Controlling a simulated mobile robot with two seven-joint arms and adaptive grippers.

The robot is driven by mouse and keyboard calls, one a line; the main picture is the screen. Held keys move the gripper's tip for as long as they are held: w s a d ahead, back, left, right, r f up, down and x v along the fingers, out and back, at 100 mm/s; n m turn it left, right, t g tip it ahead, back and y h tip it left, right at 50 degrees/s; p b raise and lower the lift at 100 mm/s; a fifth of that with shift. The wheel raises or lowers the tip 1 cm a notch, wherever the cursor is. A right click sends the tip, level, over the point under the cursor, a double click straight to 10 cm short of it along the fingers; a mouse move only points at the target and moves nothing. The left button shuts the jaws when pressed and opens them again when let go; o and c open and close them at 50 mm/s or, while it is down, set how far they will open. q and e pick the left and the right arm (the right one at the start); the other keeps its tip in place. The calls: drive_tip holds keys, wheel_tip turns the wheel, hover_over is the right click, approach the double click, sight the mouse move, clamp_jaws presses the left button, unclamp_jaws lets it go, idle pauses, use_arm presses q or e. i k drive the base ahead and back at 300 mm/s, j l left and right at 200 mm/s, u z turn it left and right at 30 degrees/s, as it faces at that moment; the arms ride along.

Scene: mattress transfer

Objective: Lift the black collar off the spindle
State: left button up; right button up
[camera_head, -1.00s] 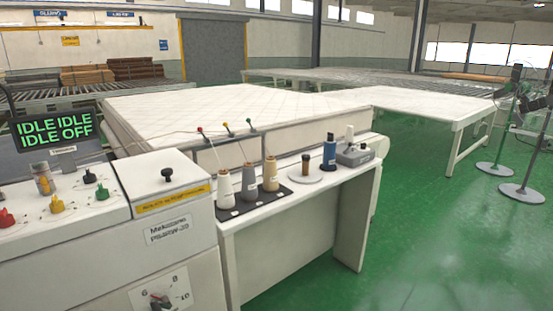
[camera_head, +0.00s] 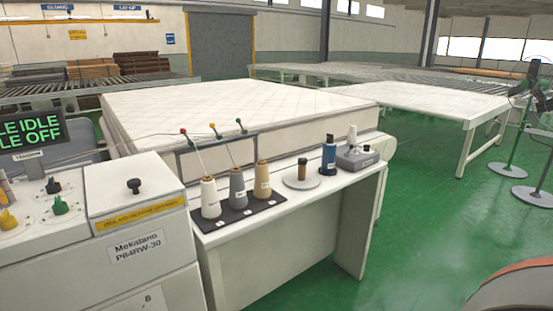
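A short brown spool (camera_head: 302,172) with a dark cap-like top (camera_head: 302,161) stands upright on a white round disc (camera_head: 290,182) on the white side table. The dark top may be the black collar on the spindle, but it is too small to be sure. A blue spool (camera_head: 328,158) with a black top (camera_head: 329,138) stands behind it to the right. Neither of my grippers shows in the head view.
Three thread cones (camera_head: 237,194) stand on a black mat left of the disc. A grey device (camera_head: 357,161) with a white cone is at the table's right end. The control cabinet (camera_head: 139,218) is at left, a mattress (camera_head: 238,108) behind. Green floor (camera_head: 425,215) is open at right.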

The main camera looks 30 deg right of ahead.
sight(301, 161)
drive_tip(key=i+l+u, duration=0.2)
drive_tip(key=l, duration=0.25)
drive_tip(key=k+l+u, duration=0.1)
drive_tip(key=l+u, duration=0.15)
drive_tip(key=l, duration=0.2)
drive_tip(key=l+u, duration=0.15)
drive_tip(key=l, duration=0.8)
